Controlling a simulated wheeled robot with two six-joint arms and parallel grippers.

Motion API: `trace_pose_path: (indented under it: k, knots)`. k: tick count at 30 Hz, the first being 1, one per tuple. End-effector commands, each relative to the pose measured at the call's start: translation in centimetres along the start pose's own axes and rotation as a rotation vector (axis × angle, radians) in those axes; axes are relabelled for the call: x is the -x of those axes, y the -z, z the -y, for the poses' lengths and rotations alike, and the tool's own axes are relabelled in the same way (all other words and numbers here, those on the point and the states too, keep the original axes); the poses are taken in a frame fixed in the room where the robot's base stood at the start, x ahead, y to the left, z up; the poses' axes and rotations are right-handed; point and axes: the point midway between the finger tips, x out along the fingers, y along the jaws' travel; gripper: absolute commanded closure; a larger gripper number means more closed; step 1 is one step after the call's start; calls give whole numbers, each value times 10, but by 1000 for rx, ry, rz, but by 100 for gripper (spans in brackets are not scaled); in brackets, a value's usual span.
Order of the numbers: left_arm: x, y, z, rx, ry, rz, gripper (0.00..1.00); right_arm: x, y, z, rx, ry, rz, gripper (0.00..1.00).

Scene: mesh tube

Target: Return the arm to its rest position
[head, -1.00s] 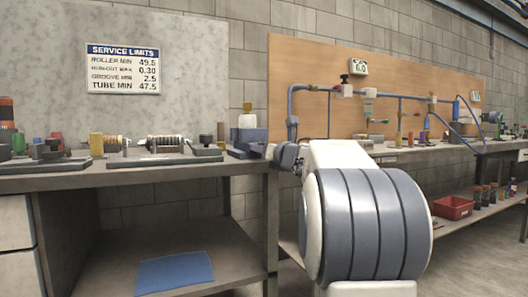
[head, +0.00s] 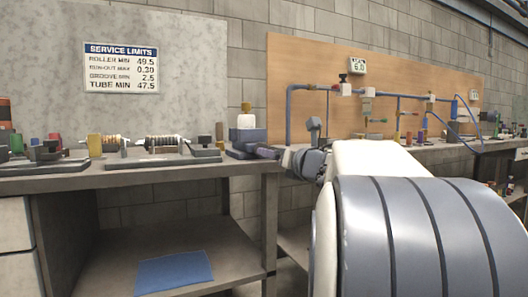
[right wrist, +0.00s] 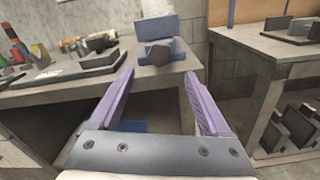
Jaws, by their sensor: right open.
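My right arm (head: 400,225), white with grey bands, fills the lower right of the head view. Its gripper (head: 266,152) is at the right end of the left bench, close to a blue-grey block with a white part on top (head: 246,134). In the right wrist view my right gripper (right wrist: 158,74) has its two purple fingers spread wide, with nothing between them. The blue block (right wrist: 165,50) stands on the bench beyond the fingertips. My left gripper is not in view.
The left bench (head: 130,180) carries rollers on stands (head: 163,142) and small parts. A blue mat (head: 175,270) lies on its lower shelf. A wooden board with blue piping (head: 300,60) stands behind the right bench. A gap separates the two benches.

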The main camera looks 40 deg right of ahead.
Motion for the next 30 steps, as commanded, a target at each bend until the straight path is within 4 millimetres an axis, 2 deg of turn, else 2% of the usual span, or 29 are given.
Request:
trace_pose_path:
  k: [3, 6, 19, 22, 26, 29, 30]
  knots:
    - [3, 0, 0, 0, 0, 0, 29, 12, -1, 0, 0, 1, 0, 19]
    - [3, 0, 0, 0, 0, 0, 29, 14, 0, 0, 0, 0, -1, 19]
    - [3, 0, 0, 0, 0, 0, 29, 14, 1, 0, 0, 0, -1, 19]
    - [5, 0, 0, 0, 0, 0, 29, 12, 2, -6, -32, -3, -1, 19]
    - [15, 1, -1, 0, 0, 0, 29, -2, 12, -34, -243, 0, -12, 19]
    - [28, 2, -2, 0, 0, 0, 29, -14, 37, -72, -545, 27, -61, 19]
    - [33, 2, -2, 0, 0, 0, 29, -16, 52, -89, -681, 53, -95, 19]
